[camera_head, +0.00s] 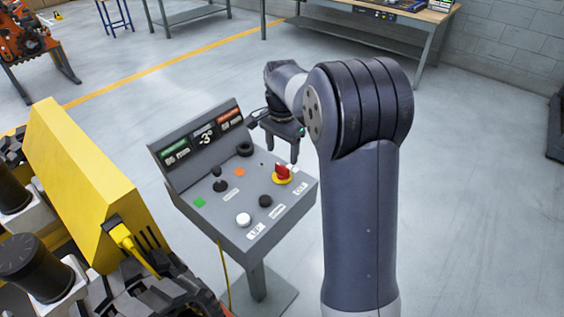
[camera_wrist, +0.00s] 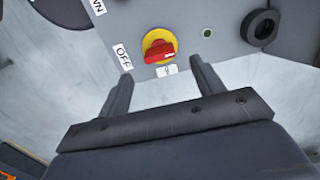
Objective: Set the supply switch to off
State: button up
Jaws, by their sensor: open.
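The supply switch (camera_head: 283,172) is a red rotary handle on a yellow round plate, on the right part of a grey control panel (camera_head: 233,222). In the wrist view the red handle (camera_wrist: 160,51) lies slightly slanted across the yellow plate. A white label reading OFF (camera_wrist: 122,57) is left of it, and another small label (camera_wrist: 167,70) sits just below it; its text is hard to read. My gripper (camera_head: 284,154) is above the panel near the switch. In the wrist view my gripper (camera_wrist: 161,70) is open and empty, its fingers apart, with the switch seen beyond the gap.
A yellow machine (camera_head: 85,180) stands close at left. Open floor lies to the right.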

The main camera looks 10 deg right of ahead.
aim_at(282, 166)
notch_tip(282, 166, up, 4)
jog(key=shift+r, duration=0.1)
dwell(0.4)
notch_tip(282, 166, down, 11)
jog(key=shift+f, duration=0.1)
jog(key=shift+m, duration=0.4)
jog(key=shift+r, duration=0.2)
